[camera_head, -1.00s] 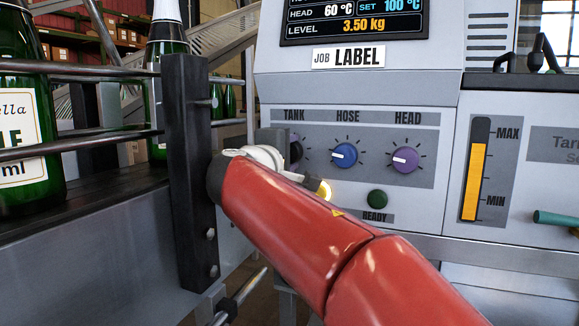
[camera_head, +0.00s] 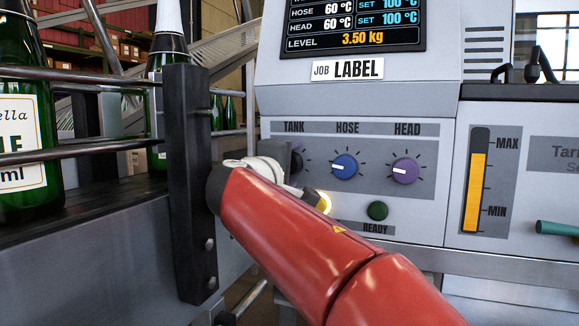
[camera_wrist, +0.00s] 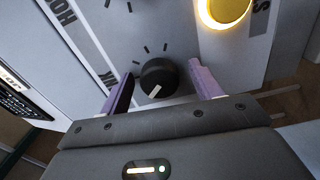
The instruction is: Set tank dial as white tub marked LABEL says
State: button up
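The black tank dial (camera_wrist: 158,78) shows in the wrist view, its white pointer line aimed to the lower left of that picture. My gripper (camera_wrist: 160,70) is open, with one purple finger on each side of the dial and a visible gap to both. In the head view only an edge of the tank dial (camera_head: 298,161) shows beside the TANK scale; my gripper and arm cover the rest. A plate reading JOB LABEL (camera_head: 347,69) is on the machine under the display (camera_head: 352,28). No white tub is in view.
The blue hose dial (camera_head: 344,166) and purple head dial (camera_head: 405,171) sit to the right on the panel. A yellow-lit button (camera_wrist: 222,8) is near my right finger. A dark post (camera_head: 187,180), rails and green bottles (camera_head: 28,150) stand close on the left.

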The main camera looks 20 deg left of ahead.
jog(key=s, duration=0.8)
jog(key=shift+a+b, duration=0.3)
jog(key=shift+b, duration=0.15)
jog(key=shift+w, duration=0.1)
jog(key=s+d+f+m+g+h+p, duration=0.1)
jog(key=d+f+m+g+p, duration=0.25)
jog(key=d, duration=0.85)
jog(key=s+d+f+m+g+h+p, duration=0.1)
jog(key=d+f+m+g+h, duration=0.2)
jog(key=d+f, duration=0.7)
jog(key=s+d+f+m+g+y+p, duration=0.1)
jog(key=s+d+f+m+g+y, duration=0.1)
jog(key=s+d+f+m, duration=0.3)
jog(key=s+d+f+m+g+y+p, duration=0.2)
jog(key=s+d+f, duration=0.6)
jog(key=s, duration=0.5)
jog(key=m+g+y, duration=0.1)
jog(key=m+g, duration=0.1)
jog(key=shift+s+d+f+m+p, duration=0.15)
jog(key=shift+s+f+m+p, duration=0.05)
jog(key=shift+s+m+p, duration=0.15)
